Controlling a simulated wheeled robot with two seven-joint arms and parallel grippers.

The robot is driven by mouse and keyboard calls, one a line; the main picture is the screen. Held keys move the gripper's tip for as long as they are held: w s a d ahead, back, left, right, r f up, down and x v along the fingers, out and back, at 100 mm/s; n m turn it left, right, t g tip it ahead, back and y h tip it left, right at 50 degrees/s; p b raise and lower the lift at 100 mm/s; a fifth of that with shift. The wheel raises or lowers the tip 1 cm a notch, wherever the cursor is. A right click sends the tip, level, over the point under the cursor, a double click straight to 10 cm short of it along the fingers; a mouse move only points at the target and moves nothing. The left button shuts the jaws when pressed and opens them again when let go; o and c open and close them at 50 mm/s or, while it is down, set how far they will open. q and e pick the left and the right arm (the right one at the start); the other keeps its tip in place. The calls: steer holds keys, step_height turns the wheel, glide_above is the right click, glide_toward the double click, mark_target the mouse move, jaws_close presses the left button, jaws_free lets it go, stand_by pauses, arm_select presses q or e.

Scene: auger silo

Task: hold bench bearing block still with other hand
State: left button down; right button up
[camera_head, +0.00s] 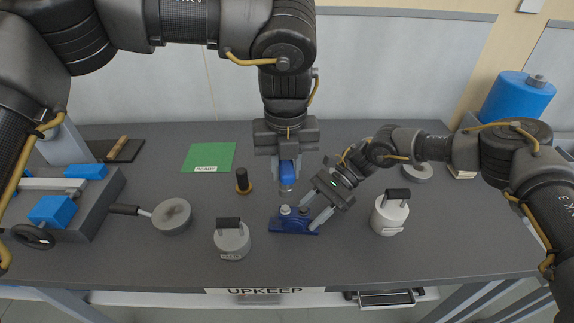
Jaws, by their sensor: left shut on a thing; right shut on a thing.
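The bearing block (291,226) is a blue base with grey rounded tops, lying flat on the dark bench (330,262). My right gripper (314,215) reaches in from the right and is shut on the block at its right part. My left gripper (287,172) points straight down just above and behind the block. It is shut on a blue cylindrical thing (288,172) with a grey lower end. That lower end is above the block's far side; I cannot tell whether they touch.
A grey weight with a black handle (232,241) stands left of the block, and a white canister (389,214) stands right. A black-and-brass piece (243,182), a green READY mat (208,157), a round grey pan (172,217) and a blue-jawed vise (62,207) are farther left.

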arm_select(q)
steer(key=shift+f, duration=2.6)
steer(key=n, duration=0.2)
steer(key=shift+n, duration=0.4)
steer(key=n, duration=1.2)
steer(key=shift+w, duration=0.1)
steer(key=shift+w+a+f, duration=0.1)
steer(key=shift+f, duration=0.1)
